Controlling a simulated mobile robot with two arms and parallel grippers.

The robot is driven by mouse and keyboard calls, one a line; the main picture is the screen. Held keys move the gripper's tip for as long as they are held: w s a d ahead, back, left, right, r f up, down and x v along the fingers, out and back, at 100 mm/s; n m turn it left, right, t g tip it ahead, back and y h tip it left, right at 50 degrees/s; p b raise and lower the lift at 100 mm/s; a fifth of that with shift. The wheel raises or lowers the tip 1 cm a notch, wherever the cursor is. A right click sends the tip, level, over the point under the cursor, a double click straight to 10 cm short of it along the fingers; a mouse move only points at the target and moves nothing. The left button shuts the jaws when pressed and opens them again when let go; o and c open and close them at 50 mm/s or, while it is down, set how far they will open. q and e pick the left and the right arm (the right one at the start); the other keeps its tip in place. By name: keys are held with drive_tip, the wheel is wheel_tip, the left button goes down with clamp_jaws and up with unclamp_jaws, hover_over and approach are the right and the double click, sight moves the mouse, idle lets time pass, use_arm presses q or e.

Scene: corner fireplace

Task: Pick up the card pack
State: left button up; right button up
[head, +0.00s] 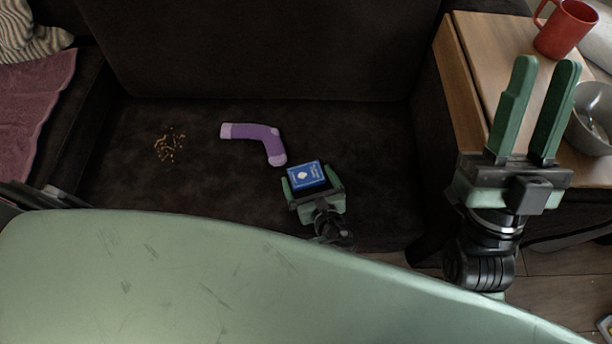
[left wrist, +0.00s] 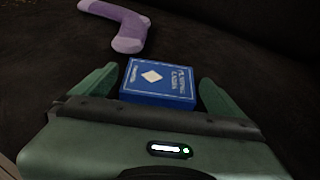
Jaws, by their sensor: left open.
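The card pack (head: 306,175) is a small blue box with a white diamond and lettering. It lies on the dark sofa seat; in the left wrist view the card pack (left wrist: 159,82) sits between the open fingers. My left gripper (head: 313,181) is open around it, with a finger on each side; small gaps show beside the pack in the left wrist view (left wrist: 158,86). The pack's near edge is partly hidden by the gripper body. My right gripper (head: 540,105) is raised at the right, its two green fingers apart and nothing between them.
Crumbs (head: 170,145) are further left. A wooden side table (head: 490,50) at the right holds a red mug (head: 566,27) and a metal bowl (head: 592,120). The sofa backrest (head: 260,45) rises behind.

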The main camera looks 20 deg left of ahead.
use_arm(q)
drive_tip(key=shift+w+a+f, duration=0.15)
drive_tip(key=shift+w+a, duration=0.05)
drive_tip(key=shift+w, duration=0.05)
drive_tip(key=c, duration=1.3)
